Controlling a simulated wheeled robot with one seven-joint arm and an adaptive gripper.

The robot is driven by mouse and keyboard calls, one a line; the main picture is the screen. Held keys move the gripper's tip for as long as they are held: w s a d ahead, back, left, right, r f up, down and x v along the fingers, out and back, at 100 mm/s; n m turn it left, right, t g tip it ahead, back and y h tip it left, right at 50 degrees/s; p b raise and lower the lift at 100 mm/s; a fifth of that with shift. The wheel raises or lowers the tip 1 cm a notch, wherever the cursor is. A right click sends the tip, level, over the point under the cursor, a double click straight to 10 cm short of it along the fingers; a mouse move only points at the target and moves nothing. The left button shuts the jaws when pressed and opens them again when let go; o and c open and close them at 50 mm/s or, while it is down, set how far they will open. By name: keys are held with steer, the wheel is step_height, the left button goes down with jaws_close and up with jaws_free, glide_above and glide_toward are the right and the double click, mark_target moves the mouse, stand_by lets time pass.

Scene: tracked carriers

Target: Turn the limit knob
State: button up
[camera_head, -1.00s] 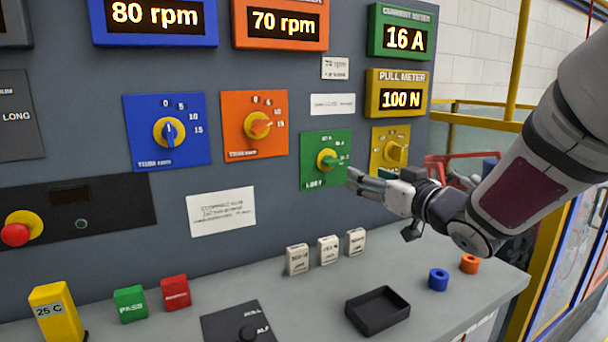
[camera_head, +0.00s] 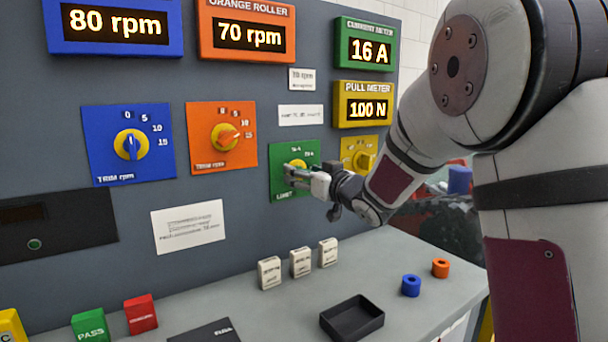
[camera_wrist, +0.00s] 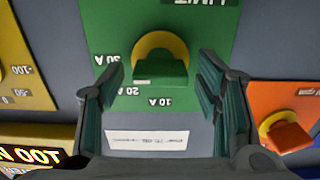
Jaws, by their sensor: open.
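The limit knob is a green bar handle on a yellow disc, on a green plate marked LIMIT with ampere marks. In the wrist view the knob (camera_wrist: 160,70) lies between and just beyond the two fingers, with the green plate (camera_wrist: 210,30) behind it. My gripper (camera_wrist: 165,85) is open, one finger on each side of the knob, and I see no contact. In the head view my gripper (camera_head: 290,177) is in front of the green plate (camera_head: 308,152) and partly hides the knob (camera_head: 297,163).
An orange trim knob (camera_head: 225,136) and a yellow knob (camera_head: 364,160) flank the green plate. The current meter (camera_head: 363,50) reads 16 A and the pull meter (camera_head: 364,104) 100 N. Below, a black tray (camera_head: 352,318) and blue and orange rings stand on the desk.

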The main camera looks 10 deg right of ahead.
steer(key=shift+w+a, duration=0.1)
steer(key=shift+w, duration=0.1)
steer(key=c, duration=1.2)
steer(key=shift+o, duration=0.2)
steer(key=shift+n, duration=0.3)
steer(key=n+b, duration=0.4)
steer(key=shift+f, duration=0.15)
steer(key=shift+a+n+b, duration=0.1)
steer(key=shift+n+b, duration=1.65)
steer(key=shift+n, duration=0.25)
